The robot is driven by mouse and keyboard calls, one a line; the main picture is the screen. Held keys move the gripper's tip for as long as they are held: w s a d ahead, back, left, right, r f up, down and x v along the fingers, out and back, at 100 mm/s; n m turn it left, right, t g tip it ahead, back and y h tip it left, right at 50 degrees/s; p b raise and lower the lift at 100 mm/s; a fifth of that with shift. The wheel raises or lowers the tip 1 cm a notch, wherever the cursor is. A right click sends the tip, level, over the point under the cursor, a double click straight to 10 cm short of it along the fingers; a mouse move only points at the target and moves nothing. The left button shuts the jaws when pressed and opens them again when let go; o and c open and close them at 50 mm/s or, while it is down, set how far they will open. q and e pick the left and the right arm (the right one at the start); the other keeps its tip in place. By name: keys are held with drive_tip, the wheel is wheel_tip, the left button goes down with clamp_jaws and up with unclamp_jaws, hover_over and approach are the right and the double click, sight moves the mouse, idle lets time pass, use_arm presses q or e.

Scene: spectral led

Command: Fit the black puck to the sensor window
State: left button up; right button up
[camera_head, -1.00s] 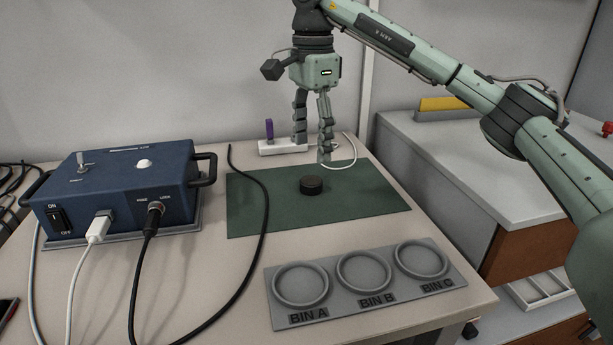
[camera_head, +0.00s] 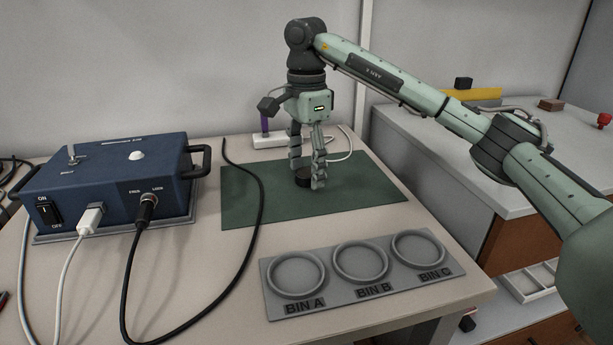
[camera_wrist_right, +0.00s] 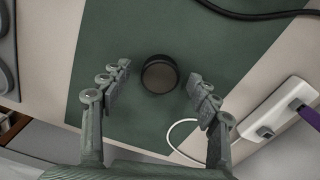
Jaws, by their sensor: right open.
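The black puck (camera_head: 302,178) lies flat on the dark green mat, partly hidden behind a finger of my right gripper (camera_head: 307,181). In the right wrist view the puck (camera_wrist_right: 160,74) sits between the two spread fingers of the gripper (camera_wrist_right: 157,92), with a gap on each side. My right gripper points down and is open, low over the mat. A blue box (camera_head: 112,182) stands at the left with a switch, a white round dome (camera_head: 137,155) on top, and plugged cables. I cannot tell for certain which part is the sensor window. My left gripper is not in view.
The green mat (camera_head: 245,205) is mostly bare. A grey tray (camera_head: 330,308) with rings marked BIN A, B and C lies in front. A black cable (camera_head: 262,190) crosses the mat's left side. A white power strip (camera_head: 270,141) with a purple plug stands behind.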

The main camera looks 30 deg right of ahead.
sight(306, 172)
drive_tip(key=shift+c, duration=0.6)
drive_tip(key=c, duration=1.1)
drive_tip(key=shift+r, duration=0.1)
drive_tip(key=shift+r, duration=0.6)
wheel_tip(306, 172, up, 3)
drive_tip(key=shift+r+p, duration=0.1)
drive_tip(key=shift+p, duration=0.25)
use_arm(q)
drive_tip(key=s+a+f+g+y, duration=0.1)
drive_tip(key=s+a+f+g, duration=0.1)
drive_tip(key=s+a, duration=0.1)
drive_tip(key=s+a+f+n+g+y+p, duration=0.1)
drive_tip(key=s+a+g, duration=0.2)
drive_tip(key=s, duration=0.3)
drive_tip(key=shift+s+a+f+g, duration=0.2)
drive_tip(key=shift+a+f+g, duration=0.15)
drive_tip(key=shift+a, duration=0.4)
use_arm(e)
drive_tip(key=shift+s+a+r, duration=0.15)
drive_tip(key=shift+a+r, duration=0.9)
drive_tip(key=shift+a, duration=0.9)
drive_tip(key=shift+s+a+r, duration=0.15)
drive_tip(key=shift+a+r, duration=0.95)
drive_tip(key=shift+a, duration=0.8)
drive_tip(key=shift+s+a+r, duration=0.15)
drive_tip(key=shift+a+r, duration=0.9)
drive_tip(key=shift+a, duration=0.9)
